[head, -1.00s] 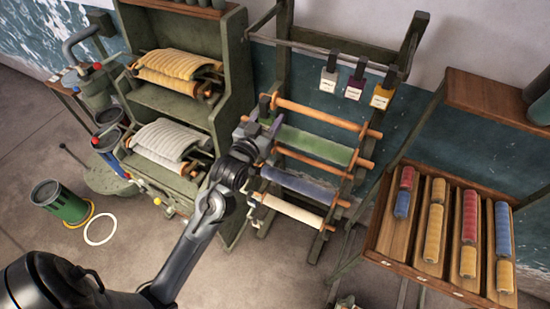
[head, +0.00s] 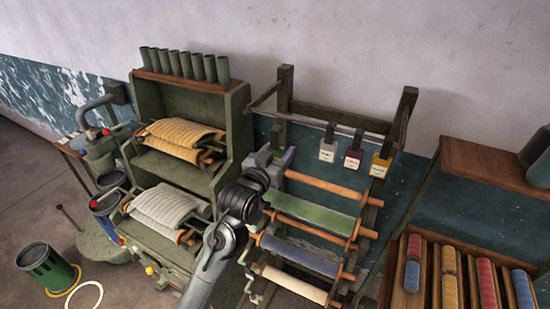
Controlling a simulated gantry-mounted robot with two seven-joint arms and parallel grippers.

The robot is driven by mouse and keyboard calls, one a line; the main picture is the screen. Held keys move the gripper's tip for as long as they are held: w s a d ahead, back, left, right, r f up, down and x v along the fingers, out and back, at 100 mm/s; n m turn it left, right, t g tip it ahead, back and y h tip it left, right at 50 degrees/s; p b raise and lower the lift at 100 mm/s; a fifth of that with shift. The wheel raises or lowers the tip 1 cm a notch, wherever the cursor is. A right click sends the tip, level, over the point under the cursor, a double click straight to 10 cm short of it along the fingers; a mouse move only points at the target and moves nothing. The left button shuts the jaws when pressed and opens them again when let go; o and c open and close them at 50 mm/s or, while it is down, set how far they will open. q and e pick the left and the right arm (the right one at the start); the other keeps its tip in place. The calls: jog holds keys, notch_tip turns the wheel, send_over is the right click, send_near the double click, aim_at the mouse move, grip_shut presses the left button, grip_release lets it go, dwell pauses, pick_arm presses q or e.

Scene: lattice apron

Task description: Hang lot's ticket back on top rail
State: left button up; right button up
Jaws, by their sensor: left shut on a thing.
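Three tickets with dark tops hang from the top rail (head: 310,119) of the green rack: a white one (head: 327,150), a purple one (head: 353,158) and a yellow one (head: 380,165). My left gripper (head: 277,150) is left of the white ticket at about the same height, just below the rail's left part. It is shut on a ticket, seen only in part; a dark top piece (head: 283,130) stands up above the fingers. The gripper hides most of this ticket. I cannot tell whether its top touches the rail. My right gripper is not in view.
Below the rail, wooden rollers carry green cloth (head: 312,213), blue cloth (head: 300,255) and cream cloth (head: 295,284). A green shelf cabinet (head: 238,130) with folded cloth stands close on the left. A tray of coloured rolls (head: 398,290) is at the lower right.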

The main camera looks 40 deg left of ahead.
pick_arm(q)
jog(key=f+b+x, duration=0.1)
jog(key=b+x, duration=0.2)
jog(key=x, duration=0.7)
jog(key=shift+w, duration=0.3)
dwell(0.4)
jog(key=shift+a+f, duration=0.1)
jog(key=shift+f, duration=0.05)
jog(key=o, duration=1.1)
jog(key=shift+s+b, duration=0.1)
jog(key=shift+b, duration=0.2)
